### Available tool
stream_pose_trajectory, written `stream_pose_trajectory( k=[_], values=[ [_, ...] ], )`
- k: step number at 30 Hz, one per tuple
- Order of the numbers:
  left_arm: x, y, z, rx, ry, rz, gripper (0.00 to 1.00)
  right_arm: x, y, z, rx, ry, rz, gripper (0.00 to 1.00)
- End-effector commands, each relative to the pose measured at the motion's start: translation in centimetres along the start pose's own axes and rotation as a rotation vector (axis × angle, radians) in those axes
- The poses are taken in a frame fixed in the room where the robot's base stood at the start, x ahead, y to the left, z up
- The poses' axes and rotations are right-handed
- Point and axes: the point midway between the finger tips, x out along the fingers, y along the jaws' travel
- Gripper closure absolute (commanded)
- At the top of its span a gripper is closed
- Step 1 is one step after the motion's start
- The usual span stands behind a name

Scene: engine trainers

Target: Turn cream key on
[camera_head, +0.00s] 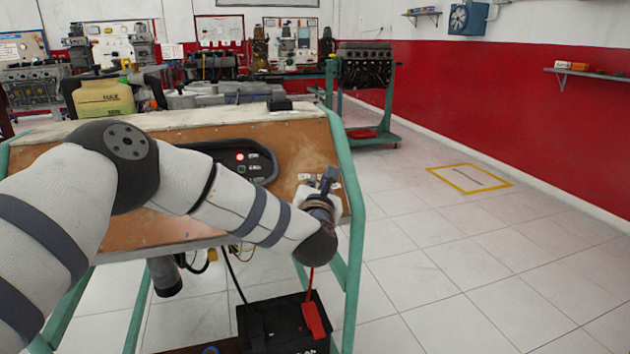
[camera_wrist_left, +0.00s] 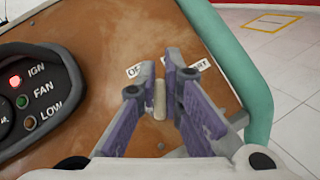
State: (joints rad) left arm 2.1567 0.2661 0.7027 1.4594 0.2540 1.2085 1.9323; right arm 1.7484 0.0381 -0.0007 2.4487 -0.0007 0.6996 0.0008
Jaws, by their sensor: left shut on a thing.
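The cream key (camera_wrist_left: 159,100) shows in the left wrist view as a small pale upright bar on the brown wooden panel (camera_wrist_left: 110,45). My left gripper (camera_wrist_left: 170,92) has its two purple-grey fingers closed on either side of it. A label reading OFF (camera_wrist_left: 134,70) is left of the fingers, and a partly covered label ending in "RT" (camera_wrist_left: 198,63) is right of them. In the head view my left gripper (camera_head: 328,182) is at the panel's right end, and the key is hidden there by the gripper and wrist.
A dark gauge cluster (camera_wrist_left: 38,95) left of the key has IGN, FAN and LOW lamps; the IGN lamp (camera_wrist_left: 15,81) glows red. A green frame (camera_head: 352,200) edges the panel closely on the right. A black battery (camera_head: 285,325) sits below. Open tiled floor lies to the right.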

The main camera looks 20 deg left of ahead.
Motion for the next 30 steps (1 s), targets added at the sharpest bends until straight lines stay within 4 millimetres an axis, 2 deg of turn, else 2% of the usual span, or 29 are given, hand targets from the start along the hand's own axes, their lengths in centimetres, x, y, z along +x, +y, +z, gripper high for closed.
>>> stream_pose_trajectory(
  k=[12,28,30],
  values=[
    [0.0,-0.1,0.0,0.13,0.0,-0.115,1.0,-0.97,-0.04,-0.52,0.001,0.027,-0.002,1.0],
    [0.02,-0.21,-0.13,0.148,0.001,-0.131,1.0,-1.02,-0.04,-0.55,0.001,0.028,-0.002,1.0],
    [0.02,-0.21,-0.12,0.148,0.001,-0.131,0.79,-1.02,-0.04,-0.55,0.001,0.028,-0.002,1.0]
  ],
)
